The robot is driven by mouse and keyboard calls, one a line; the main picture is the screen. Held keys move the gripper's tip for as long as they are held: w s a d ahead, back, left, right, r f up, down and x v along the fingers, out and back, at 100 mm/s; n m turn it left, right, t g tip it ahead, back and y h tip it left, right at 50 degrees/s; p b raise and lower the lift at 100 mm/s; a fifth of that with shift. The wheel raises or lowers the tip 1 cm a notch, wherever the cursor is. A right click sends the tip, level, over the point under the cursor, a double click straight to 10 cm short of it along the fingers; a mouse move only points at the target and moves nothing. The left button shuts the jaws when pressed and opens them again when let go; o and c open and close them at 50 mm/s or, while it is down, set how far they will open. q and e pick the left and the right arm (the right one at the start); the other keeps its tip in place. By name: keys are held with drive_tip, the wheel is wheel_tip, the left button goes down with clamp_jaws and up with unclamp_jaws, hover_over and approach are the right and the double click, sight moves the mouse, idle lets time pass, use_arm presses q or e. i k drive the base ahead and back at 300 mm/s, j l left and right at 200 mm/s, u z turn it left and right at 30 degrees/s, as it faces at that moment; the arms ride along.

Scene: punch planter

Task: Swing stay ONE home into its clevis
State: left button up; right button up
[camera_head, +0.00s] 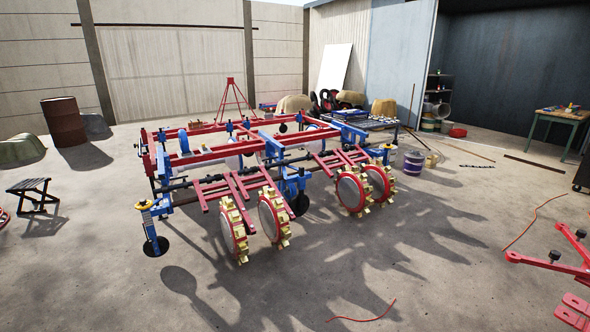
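The punch planter (262,150) stands in the middle of the yard, with a red and blue frame and several toothed yellow-rimmed punch wheels (235,231) along its near side. A thin red A-shaped mast (231,98) rises at its back. Red bars slope down from the frame to the wheels. I cannot tell which part is stay ONE, and its clevis is too small to make out. Neither of my grippers is in view.
A red frame with black knobs (566,268) lies at the right edge. A folding stool (34,195) and a rusty barrel (63,122) stand left. A workbench (556,118) and buckets (413,162) are at the right. Red cords lie on the ground. The concrete in front is mostly clear.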

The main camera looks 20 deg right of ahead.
sight(514, 257)
drive_tip(key=i+l+z, duration=0.15)
drive_tip(key=i+z, duration=0.25)
drive_tip(key=i+l+z, duration=0.1)
drive_tip(key=z, duration=0.3)
drive_tip(key=i+j+z, duration=0.1)
drive_tip(key=i+z, duration=0.3)
drive_tip(key=i+j+z, duration=0.15)
drive_tip(key=i+z, duration=0.25)
drive_tip(key=k, duration=0.1)
